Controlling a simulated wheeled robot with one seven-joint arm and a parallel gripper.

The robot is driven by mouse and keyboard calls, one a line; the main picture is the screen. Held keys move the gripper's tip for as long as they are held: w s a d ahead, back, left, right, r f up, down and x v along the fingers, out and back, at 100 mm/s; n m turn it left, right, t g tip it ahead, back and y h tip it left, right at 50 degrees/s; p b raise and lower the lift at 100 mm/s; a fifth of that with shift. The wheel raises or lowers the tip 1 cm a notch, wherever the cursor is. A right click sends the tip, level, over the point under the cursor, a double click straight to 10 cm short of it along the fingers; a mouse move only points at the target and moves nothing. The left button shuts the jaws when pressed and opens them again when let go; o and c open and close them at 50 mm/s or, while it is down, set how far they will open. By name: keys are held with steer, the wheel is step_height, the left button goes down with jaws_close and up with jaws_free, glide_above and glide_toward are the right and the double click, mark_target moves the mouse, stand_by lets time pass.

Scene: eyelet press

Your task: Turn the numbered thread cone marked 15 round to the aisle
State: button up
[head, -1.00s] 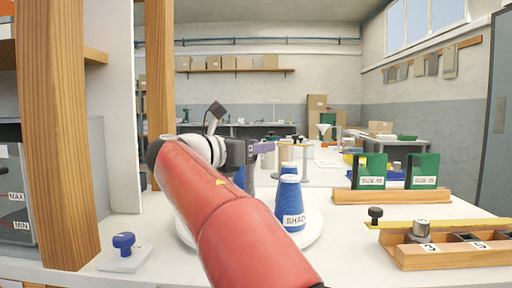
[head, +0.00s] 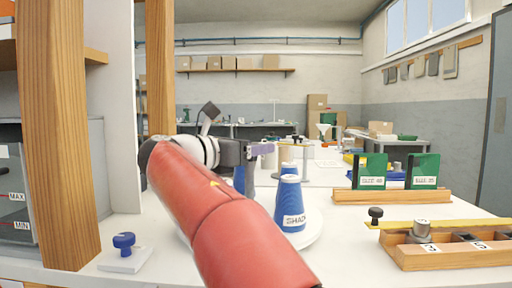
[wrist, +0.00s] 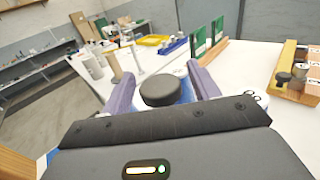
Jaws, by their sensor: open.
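Blue thread cones stand on a round white disc (head: 312,238) on the white table in the head view. The nearest cone (head: 291,206) has a white label reading "SHAD", cut off at its right edge. Another blue cone (head: 288,168) shows behind it, and more blue shows left of it, partly hidden by my arm. I cannot read a 15 on any cone. My gripper (head: 256,165) is above the disc, behind the nearest cone. In the wrist view its purple fingers (wrist: 160,88) are open, on either side of a dark round cap (wrist: 160,93) with blue beside it. Contact is unclear.
A wooden post (head: 55,130) and white panel stand at left. A blue-knobbed white block (head: 123,252) sits at front left. Green cards in a wooden rail (head: 392,196) and a wooden block with a yellow bar (head: 440,256) stand at right.

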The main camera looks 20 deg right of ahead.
steer(key=v, duration=0.6)
steer(key=shift+a, duration=0.25)
steer(key=shift+s, duration=0.1)
steer(key=w+d+g+p, duration=0.1)
steer(key=d, duration=0.1)
steer(key=w+d+m+g+h+p, duration=0.1)
steer(key=d, duration=0.1)
steer(key=w+d+m+g, duration=0.1)
steer(key=d, duration=0.2)
steer(key=shift+f+g+p, duration=0.25)
steer(key=shift+g+p, duration=0.05)
steer(key=shift+p, duration=0.1)
